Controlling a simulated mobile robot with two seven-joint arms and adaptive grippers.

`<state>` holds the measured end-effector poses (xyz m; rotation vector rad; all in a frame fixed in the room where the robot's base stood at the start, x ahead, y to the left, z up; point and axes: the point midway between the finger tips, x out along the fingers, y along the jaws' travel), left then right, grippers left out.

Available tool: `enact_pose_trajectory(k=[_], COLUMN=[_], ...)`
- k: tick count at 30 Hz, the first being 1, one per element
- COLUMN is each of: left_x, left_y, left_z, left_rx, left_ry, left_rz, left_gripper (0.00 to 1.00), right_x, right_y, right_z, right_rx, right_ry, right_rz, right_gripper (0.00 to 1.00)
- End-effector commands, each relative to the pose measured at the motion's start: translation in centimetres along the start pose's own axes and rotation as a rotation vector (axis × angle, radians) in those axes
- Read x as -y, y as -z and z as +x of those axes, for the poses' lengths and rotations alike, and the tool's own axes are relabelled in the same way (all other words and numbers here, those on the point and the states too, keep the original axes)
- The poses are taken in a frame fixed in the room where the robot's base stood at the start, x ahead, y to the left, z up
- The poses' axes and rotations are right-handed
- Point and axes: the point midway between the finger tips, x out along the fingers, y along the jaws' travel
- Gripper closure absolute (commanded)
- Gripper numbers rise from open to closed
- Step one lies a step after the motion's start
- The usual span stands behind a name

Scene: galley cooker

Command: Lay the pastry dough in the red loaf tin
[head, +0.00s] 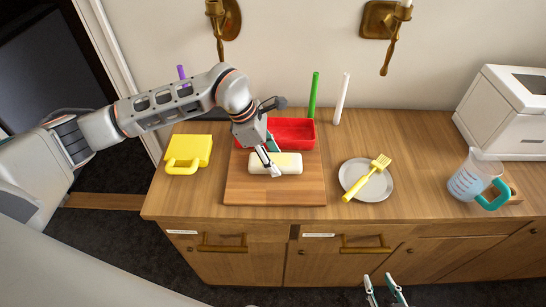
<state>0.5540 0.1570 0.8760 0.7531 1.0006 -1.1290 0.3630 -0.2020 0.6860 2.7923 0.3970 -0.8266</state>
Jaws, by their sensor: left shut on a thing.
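The pastry dough (288,164) is a pale cream roll lying lengthwise at the middle of a wooden board (275,192). The red loaf tin (298,128) stands just behind the dough, toward the wall, and looks empty where it shows. My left gripper (268,165) reaches down from above and is shut on the dough near its left half. My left arm hides the left part of the tin. My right gripper (385,290) shows at the bottom edge, in front of the cabinets, its fingers apart and empty.
A yellow block-shaped item with a handle (188,152) is left of the board. A plate (355,170) with a yellow fork (368,177) is to the right. Green (313,95) and white (341,100) sticks stand behind. A measuring jug (473,178) and white appliance (510,112) are far right.

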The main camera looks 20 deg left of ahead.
Motion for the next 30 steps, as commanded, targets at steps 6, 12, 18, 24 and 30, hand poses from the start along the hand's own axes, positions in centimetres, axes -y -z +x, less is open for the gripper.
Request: enact_pose_trajectory(k=[6,12,18,24,30], left_x=[0.0,0.0,-0.1,-0.2,-0.1], left_y=[0.1,0.1,0.0,0.0,0.0], left_z=[0.2,0.2,-0.7,-4.2,-8.3], left_rx=[-0.001,0.0,0.001,0.0,0.0], left_ry=[0.0,0.0,-0.003,-0.006,-0.005], left_rz=[0.0,0.0,0.001,0.001,0.001], left_gripper=[0.38,0.38,0.38,0.38,0.38], right_x=[0.0,0.0,0.0,0.0,0.1], right_y=[-0.1,-0.1,0.1,-0.2,-0.6], right_z=[0.1,0.1,0.0,0.2,0.5], right_rx=[0.0,-0.001,-0.003,-0.004,-0.002], right_ry=[0.0,0.0,0.0,0.0,0.0], right_rz=[0.0,0.0,0.0,0.0,0.0], right_gripper=[0.68,0.68,0.68,0.68,0.68])
